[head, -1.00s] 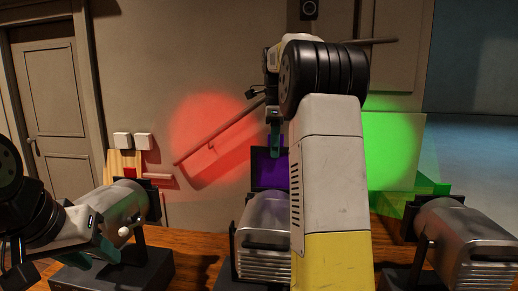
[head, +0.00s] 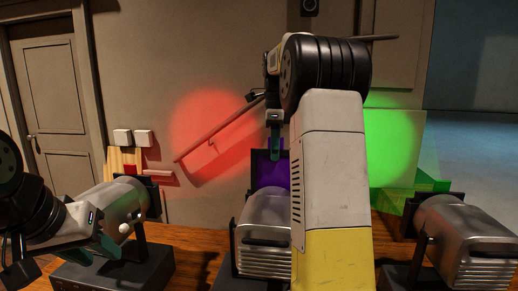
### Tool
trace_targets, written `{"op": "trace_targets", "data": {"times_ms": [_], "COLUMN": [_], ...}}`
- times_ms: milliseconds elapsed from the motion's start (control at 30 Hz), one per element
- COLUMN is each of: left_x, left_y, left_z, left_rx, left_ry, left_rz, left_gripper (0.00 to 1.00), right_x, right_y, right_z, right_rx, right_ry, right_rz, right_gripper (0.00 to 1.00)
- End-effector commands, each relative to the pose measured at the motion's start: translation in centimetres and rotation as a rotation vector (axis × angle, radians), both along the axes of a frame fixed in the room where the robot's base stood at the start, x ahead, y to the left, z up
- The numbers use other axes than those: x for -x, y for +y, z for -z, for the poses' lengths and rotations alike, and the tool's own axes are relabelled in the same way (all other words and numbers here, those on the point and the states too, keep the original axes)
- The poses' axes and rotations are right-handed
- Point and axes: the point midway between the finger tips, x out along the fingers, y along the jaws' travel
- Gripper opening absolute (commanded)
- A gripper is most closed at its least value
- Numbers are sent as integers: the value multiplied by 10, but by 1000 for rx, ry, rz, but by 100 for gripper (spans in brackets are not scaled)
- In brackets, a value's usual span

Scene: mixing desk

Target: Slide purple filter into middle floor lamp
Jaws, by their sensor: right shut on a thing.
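The purple filter (head: 270,170) is upright at the front of the middle floor lamp (head: 263,230), inside its dark frame (head: 255,160) as far as I can see. My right gripper (head: 274,150) is directly above it, pointing down, shut on the filter's top edge. My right forearm covers the right part of the middle lamp and filter. My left gripper (head: 108,250) is beside the left lamp (head: 118,212), its fingers apart with nothing seen between them.
The right lamp (head: 465,240) stands on the wooden desk (head: 195,250). Red and green light spots fall on the wall behind. Two white boxes (head: 132,138) are on the wall at left.

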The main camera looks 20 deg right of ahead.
Motion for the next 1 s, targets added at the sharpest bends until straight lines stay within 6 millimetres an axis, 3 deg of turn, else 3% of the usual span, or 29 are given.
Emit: {"op": "trace_targets", "data": {"times_ms": [1000], "left_x": [0], "left_y": [0], "left_z": [0], "left_rx": [0], "left_ry": [0], "left_rz": [0], "left_gripper": [36], "right_x": [0], "right_y": [0], "right_z": [28], "right_rx": [0], "right_ry": [0], "right_rz": [0], "right_gripper": [0]}}
